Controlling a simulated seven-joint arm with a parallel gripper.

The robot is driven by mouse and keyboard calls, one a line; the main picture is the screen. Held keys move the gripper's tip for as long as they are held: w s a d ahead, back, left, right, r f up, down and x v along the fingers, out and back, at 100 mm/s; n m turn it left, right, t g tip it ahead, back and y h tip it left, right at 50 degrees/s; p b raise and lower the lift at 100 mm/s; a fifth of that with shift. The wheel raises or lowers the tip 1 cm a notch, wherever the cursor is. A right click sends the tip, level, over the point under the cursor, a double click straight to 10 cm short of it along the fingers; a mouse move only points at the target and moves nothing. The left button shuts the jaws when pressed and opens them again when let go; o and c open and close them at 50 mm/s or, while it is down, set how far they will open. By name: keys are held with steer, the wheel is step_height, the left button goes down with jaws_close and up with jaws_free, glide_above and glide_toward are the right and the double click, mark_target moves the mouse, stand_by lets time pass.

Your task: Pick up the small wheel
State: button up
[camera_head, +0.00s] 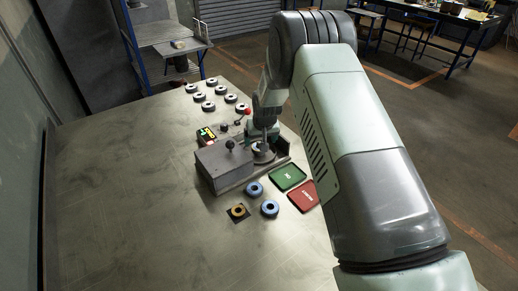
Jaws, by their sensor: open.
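Several ring-shaped wheels lie on the metal table. A white-rimmed group (209,106) with dark centres is at the back. Two blue rings (254,189) (270,208) are nearer the front. A yellow-orange ring (238,210) sits on a dark square beside them. Which one is the small wheel I cannot tell for certain. My gripper (263,139) points down over a grey round part (263,155) at the right of a grey box-shaped machine (223,165). The jaws are open; their fingertips are small and partly hidden, and contact with the grey part is unclear.
A green tray (287,177) and a red tray (304,195) lie right of the blue rings, close to my arm. A small lit panel (207,134) and a red knob (248,111) stand behind the machine. The table's left side (120,180) is bare.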

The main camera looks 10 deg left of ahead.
mark_target(259, 144)
steer(key=x, duration=0.4)
steer(key=shift+f, duration=0.2)
steer(key=shift+c, duration=0.5)
